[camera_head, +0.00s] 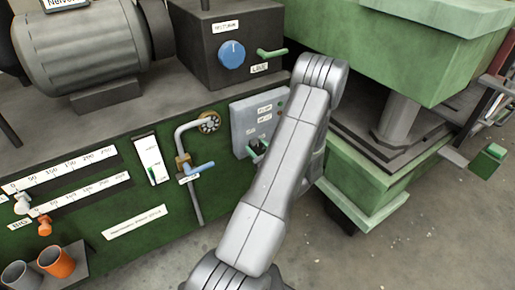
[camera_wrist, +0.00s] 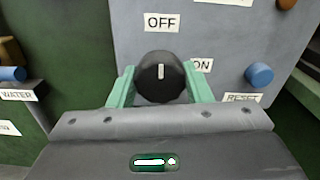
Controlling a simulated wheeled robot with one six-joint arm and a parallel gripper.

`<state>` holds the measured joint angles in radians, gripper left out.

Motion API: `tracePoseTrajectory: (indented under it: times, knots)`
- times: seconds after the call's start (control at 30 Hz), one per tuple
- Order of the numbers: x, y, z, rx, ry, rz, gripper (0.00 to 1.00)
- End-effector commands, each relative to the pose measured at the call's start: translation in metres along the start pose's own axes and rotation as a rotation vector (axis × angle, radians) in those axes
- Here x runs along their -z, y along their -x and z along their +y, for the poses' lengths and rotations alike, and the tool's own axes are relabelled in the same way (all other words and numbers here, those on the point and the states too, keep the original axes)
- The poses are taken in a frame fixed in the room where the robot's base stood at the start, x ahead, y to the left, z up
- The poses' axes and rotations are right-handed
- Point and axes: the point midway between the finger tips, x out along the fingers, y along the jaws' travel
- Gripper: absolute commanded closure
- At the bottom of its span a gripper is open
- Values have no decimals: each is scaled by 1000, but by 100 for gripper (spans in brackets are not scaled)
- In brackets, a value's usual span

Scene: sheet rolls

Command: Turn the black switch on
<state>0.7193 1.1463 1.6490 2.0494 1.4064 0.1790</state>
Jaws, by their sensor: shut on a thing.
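The black switch (camera_wrist: 160,84) is a round knob on a grey panel (camera_wrist: 115,45), close up in the wrist view. Its white mark stands upright, towards the OFF label (camera_wrist: 161,22) above it. The ON label (camera_wrist: 203,65) is to its upper right, partly hidden by the knob and a finger. My gripper (camera_wrist: 162,86) has one green finger on each side of the knob and is shut on it. In the head view the grey panel (camera_head: 243,118) is partly behind my arm, and the fingers are mostly hidden there.
A blue button (camera_wrist: 259,74) with a RESET label sits right of the switch. A WATER label and blue handle (camera_wrist: 12,73) are at the left. In the head view, a pipe with a blue valve handle (camera_head: 200,168) stands left of the panel and a green machine (camera_head: 440,50) stands right.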

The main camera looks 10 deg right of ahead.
Motion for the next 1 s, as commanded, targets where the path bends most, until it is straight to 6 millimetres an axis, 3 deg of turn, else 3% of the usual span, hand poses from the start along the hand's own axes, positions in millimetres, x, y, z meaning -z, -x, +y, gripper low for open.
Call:
tracePoseTrajectory:
  times: [0.37, 1.0]
  knots:
    - [0, 0, 0, -2, -151, 1, 78]
    - [-1, 0, -1, -1, -743, 1, 78]
